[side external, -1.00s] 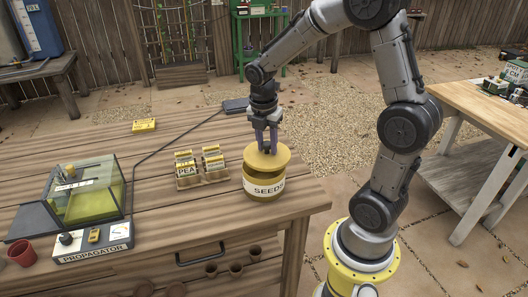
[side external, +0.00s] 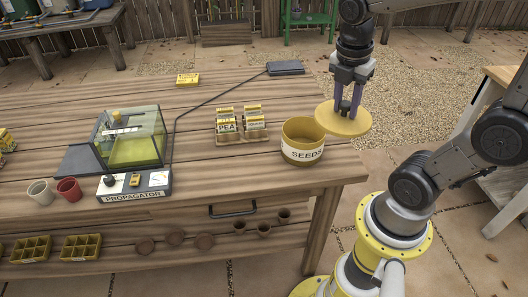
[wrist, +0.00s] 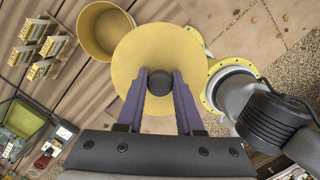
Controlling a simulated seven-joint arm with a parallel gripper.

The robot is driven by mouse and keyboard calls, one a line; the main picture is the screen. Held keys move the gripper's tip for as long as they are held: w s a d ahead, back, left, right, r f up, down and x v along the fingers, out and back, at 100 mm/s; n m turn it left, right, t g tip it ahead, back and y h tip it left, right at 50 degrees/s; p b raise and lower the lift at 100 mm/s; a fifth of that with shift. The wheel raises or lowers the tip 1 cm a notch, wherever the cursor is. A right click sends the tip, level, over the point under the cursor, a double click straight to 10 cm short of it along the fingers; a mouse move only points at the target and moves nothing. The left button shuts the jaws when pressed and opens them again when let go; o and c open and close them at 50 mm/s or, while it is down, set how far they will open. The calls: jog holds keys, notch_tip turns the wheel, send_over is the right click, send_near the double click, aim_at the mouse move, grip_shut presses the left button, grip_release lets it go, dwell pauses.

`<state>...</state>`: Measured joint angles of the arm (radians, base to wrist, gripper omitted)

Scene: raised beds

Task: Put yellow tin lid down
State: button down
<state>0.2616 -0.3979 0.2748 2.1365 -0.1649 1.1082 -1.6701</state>
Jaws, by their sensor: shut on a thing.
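The yellow tin lid (side external: 343,121) is a round disc with a dark knob. My gripper (side external: 348,108) is shut on the knob and holds the lid in the air, just right of the tin and near the table's right edge. The wrist view shows the lid (wrist: 146,50) in front of my gripper (wrist: 158,82), with the purple fingers on either side of the knob. The yellow tin (side external: 302,141), labelled SEEDS, stands open on the table. Its open mouth also shows in the wrist view, upper left of the lid.
The wooden table (side external: 270,185) has bare boards around the tin. A rack of seed packets (side external: 242,125) stands left of the tin. A propagator (side external: 130,140) sits farther left. A yellow box (side external: 188,79) and a dark flat device (side external: 285,68) lie toward the back.

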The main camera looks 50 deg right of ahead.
jog(key=w+a+f+n, duration=0.1)
jog(key=w+a+f, duration=0.7)
jog(key=a+f, duration=0.1)
jog(key=w+f, duration=0.3)
jog(key=w, duration=0.1)
jog(key=w+f, duration=0.3)
jog(key=w, duration=0.1)
jog(key=w+f, duration=0.3)
jog(key=w, duration=0.2)
jog(key=shift+a, duration=0.4)
jog(key=shift+w+f, duration=0.2)
jog(key=shift+f, duration=1.55)
jog(key=shift+f, duration=0.1)
jog(key=c, duration=0.6)
grip_release()
jog(key=shift+o, duration=0.2)
